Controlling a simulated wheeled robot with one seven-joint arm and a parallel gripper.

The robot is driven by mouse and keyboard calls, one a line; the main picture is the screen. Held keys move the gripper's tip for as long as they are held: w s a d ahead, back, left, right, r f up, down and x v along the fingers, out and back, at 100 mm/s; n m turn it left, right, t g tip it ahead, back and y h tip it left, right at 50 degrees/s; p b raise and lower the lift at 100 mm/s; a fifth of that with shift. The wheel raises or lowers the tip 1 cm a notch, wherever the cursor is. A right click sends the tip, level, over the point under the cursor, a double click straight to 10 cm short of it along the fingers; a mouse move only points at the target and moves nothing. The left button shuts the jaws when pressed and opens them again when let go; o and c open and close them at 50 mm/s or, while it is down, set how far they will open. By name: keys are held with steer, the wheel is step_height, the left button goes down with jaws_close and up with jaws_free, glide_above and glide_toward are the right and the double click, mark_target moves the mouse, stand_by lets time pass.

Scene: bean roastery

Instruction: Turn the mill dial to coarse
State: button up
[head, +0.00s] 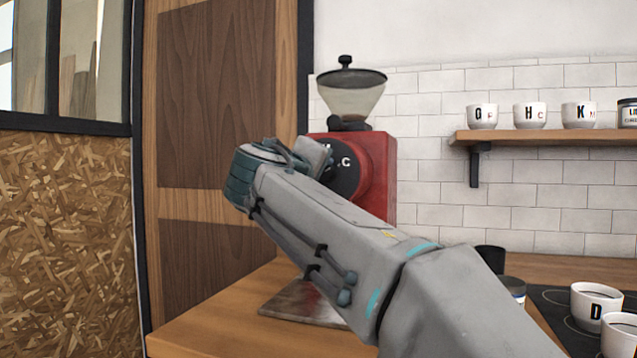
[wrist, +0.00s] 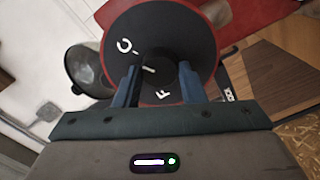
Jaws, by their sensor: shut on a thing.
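The red mill (head: 378,172) stands on the wooden counter with a clear hopper on top. Its round black dial (head: 343,178) faces me, partly hidden by my arm, with a white C showing. In the wrist view the dial (wrist: 185,35) fills the upper middle, with a white C at its left and a white F near the bottom. My gripper (wrist: 158,71) is shut on the dial's central knob, one finger on each side. A short white mark shows between the fingers, and I cannot tell for sure which letter it points to.
A shelf (head: 560,136) with lettered cups is on the tiled wall at right. More cups, one marked D (head: 598,301), stand on a dark mat at the lower right. A wooden panel (head: 215,100) is left of the mill. The counter front left (head: 205,330) is clear.

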steer(key=shift+m, duration=0.3)
steer(key=o, duration=1)
steer(key=p+v, duration=0.1)
steer(key=v, duration=1.3)
steer(key=shift+w+f, duration=0.1)
steer(key=shift+p, duration=0.35)
